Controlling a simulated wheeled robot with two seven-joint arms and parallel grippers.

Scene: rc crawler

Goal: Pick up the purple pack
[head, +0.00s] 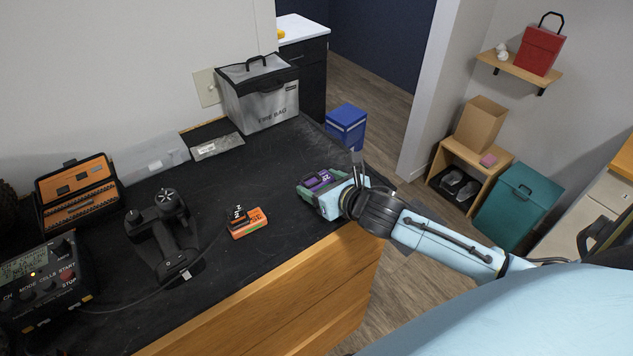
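The purple pack (319,179) is near the right end of the black worktop, its purple top with pale markings showing. My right gripper (334,196) comes in from the right, right at the pack, and covers part of it. The fingers are mostly hidden from this angle, so I cannot tell whether they are closed on the pack or only beside it. I also cannot tell whether the pack rests on the worktop. My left gripper is not in view.
An orange-and-black pack (247,222) lies left of the purple one. A controller (162,235), a charger box (42,283) and an orange-black case (77,196) are on the left. A grey fire bag (262,100) stands behind. The worktop (240,180) between is mostly clear.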

